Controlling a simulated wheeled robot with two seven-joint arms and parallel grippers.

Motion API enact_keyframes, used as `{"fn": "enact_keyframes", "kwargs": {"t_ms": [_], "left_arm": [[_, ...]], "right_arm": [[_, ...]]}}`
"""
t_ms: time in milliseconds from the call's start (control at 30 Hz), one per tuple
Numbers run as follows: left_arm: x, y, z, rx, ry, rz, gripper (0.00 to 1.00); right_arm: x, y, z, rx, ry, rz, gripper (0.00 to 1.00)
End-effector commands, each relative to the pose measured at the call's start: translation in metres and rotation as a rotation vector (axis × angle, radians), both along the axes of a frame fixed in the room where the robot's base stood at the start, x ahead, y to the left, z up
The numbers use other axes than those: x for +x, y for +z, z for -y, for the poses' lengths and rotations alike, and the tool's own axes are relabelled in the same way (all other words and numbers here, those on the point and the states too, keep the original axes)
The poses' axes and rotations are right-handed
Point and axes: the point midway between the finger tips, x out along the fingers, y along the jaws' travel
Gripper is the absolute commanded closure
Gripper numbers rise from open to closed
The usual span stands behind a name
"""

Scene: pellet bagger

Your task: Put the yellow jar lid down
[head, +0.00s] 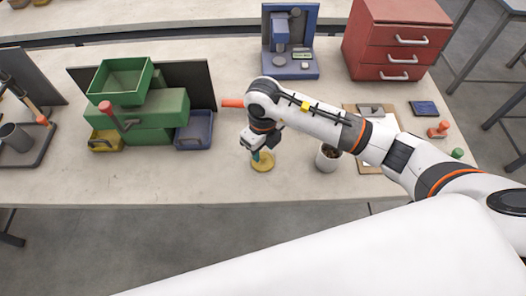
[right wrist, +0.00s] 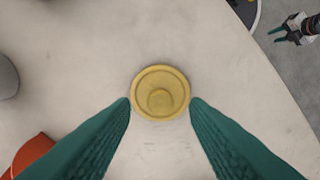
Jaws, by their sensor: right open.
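The yellow jar lid (head: 263,167) lies on the pale worktop near its front edge. In the right wrist view the round lid (right wrist: 160,93) is seen from above, with a raised ring and a smaller disc in its middle. My right gripper (head: 262,158) is over the lid, its fingers pointing down. In the right wrist view its two green fingertips (right wrist: 160,103) are spread to either side of the lid's near half, with slim gaps or light contact that I cannot tell apart. My left gripper (right wrist: 292,29) shows small at the top right of the wrist view, over the floor.
A dark-filled white cup (head: 327,158) stands right of the lid. A blue device (head: 290,66) and red drawers (head: 398,40) stand behind. The worktop left of the lid is clear.

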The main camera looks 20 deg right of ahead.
Motion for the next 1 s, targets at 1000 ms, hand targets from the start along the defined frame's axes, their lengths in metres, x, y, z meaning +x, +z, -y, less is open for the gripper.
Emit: {"fn": "enact_keyframes", "kwargs": {"t_ms": [1000], "left_arm": [[0.0,-0.024,-0.003,0.004,-0.001,0.001,0.64]], "right_arm": [[0.0,0.097,0.0,0.0,-0.001,0.0,0.58]]}}
